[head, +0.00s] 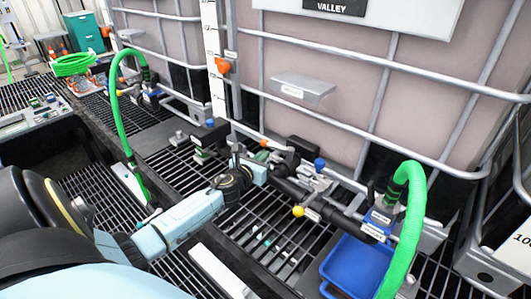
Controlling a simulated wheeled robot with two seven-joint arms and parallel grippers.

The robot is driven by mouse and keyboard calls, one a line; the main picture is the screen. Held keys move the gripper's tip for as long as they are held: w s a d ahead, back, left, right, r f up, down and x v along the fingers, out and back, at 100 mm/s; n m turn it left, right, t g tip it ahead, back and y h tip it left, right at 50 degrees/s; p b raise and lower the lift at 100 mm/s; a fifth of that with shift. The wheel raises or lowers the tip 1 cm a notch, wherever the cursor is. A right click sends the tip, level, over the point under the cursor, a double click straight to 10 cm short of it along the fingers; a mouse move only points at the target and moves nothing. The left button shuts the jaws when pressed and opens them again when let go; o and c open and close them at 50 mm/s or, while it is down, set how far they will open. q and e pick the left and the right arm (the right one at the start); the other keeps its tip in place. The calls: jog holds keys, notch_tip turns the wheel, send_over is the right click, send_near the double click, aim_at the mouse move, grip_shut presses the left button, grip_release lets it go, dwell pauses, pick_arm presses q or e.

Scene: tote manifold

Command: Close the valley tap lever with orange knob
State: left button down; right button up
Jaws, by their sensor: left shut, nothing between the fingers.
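The VALLEY sign (335,6) is on the large caged tote at the top. Below it, a dark pipe manifold (345,222) runs along the grating. A yellow-orange ball knob (298,211) sits on the near side of the manifold, by a small label and metal tap parts. A smaller orange piece (264,143) shows farther back, near the tote's foot. My left gripper (284,167) is at the end of the light blue arm, above and left of the ball knob and apart from it. My right gripper is out of view.
A green hose (408,215) rises at the right beside a blue tray (358,262). Another green hose (122,110) arches at the left. The metal cage bars (375,100) and a small grey shelf (303,88) stand behind. Open floor grating (262,235) lies in front.

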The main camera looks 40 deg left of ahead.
pick_arm(q)
jog(key=shift+w+a+r, duration=0.1)
jog(key=shift+w, duration=0.4)
jog(key=shift+w+a+r, duration=0.1)
jog(key=shift+w, duration=0.35)
jog(key=shift+w+a+b, duration=0.45)
jog(key=shift+w+a, duration=0.2)
jog(key=shift+w, duration=0.05)
jog(key=s, duration=0.1)
jog(key=s+f, duration=0.1)
jog(key=s, duration=0.1)
jog(key=shift+s+d, duration=0.15)
jog(key=shift+s, duration=0.05)
jog(key=a+v, duration=0.2)
jog(key=v, duration=0.8)
jog(key=shift+s+a+r, duration=0.15)
jog(key=shift+s+a, duration=0.1)
jog(key=shift+s, duration=0.15)
